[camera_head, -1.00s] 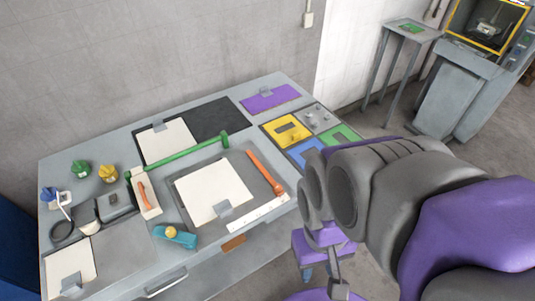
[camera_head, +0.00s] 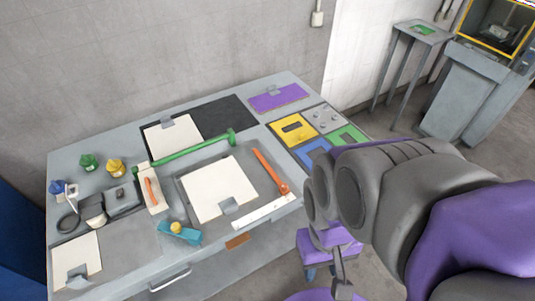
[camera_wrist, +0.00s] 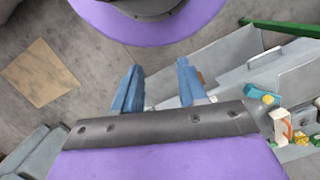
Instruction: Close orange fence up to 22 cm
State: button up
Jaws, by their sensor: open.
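The orange fence (camera_head: 268,170) is a slim orange bar with a round knob at its lower end. In the head view it stands along the right side of a grey board holding white paper (camera_head: 216,188). A white ruler strip (camera_head: 264,210) runs along the front edge by the fence's lower end; its marks are too small to read. My gripper (camera_wrist: 157,85) has two blue fingers, apart and empty. It is off the table's right front side, away from the fence, and points downward. I cannot make out the fence in the wrist view.
A green bar (camera_head: 190,150) runs along the board's back edge. A teal tool (camera_head: 180,234) with a yellow knob lies at the front. Coloured panels (camera_head: 293,129) fill the table's right end. A small side table (camera_head: 424,32) and a machine stand at the back right.

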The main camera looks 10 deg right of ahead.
jog(key=shift+o, duration=1)
jog(key=shift+w+r, duration=0.1)
jog(key=shift+w, duration=0.25)
jog(key=m+t+p, duration=0.2)
jog(key=m, duration=0.4)
send_over(284, 185)
notch_tip(284, 185, down, 9)
notch_tip(284, 185, down, 17)
jog(key=b, duration=0.2)
jog(key=shift+b, duration=0.3)
jog(key=shift+c, duration=0.3)
